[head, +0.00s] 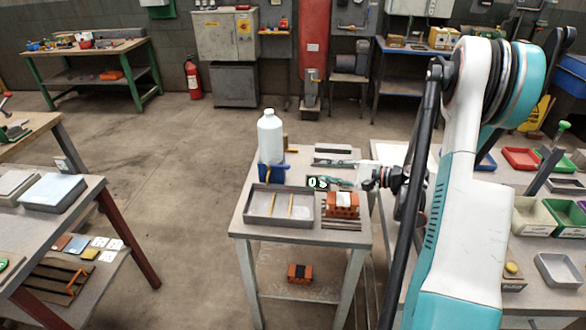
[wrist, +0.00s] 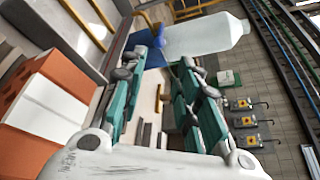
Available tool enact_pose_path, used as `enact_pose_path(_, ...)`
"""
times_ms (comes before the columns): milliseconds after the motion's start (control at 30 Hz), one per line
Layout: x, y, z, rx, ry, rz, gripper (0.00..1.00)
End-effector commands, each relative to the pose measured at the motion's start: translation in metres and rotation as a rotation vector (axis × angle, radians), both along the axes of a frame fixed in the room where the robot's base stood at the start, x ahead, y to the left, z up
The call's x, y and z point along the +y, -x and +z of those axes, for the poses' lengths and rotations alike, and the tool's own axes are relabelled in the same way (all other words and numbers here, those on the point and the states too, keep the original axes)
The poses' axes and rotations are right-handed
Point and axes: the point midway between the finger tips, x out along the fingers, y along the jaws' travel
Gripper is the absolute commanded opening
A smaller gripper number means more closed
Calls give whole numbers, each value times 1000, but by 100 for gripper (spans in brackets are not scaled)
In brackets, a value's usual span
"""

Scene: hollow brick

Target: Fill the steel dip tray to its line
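The grey steel dip tray (head: 249,222) sits at the front left of the small table, with two thin yellow bars across it. A line inside it cannot be made out. A white bottle (head: 270,135) stands upright behind the tray, with a blue piece (head: 272,173) at its foot. In the wrist view the bottle (wrist: 210,36) lies beyond the fingertips, with the blue piece (wrist: 145,50) beside it. My gripper (head: 314,173) is right of the bottle, pointing left. In the wrist view its teal fingers (wrist: 172,54) are apart with nothing between them.
An orange hollow brick (head: 343,212) with a white patch stands right of the tray; it also shows in the wrist view (wrist: 62,72). Another brick (head: 299,272) lies on the lower shelf. Open floor lies left.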

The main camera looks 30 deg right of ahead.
Motion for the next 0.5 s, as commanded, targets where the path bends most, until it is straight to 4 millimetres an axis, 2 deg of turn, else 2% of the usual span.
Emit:
enact_pose_path(167, 16, -18, -7, 1, 1, 6, 30)
enact_pose_path(500, 55, -71, -21, 0, 3, 5, 30)
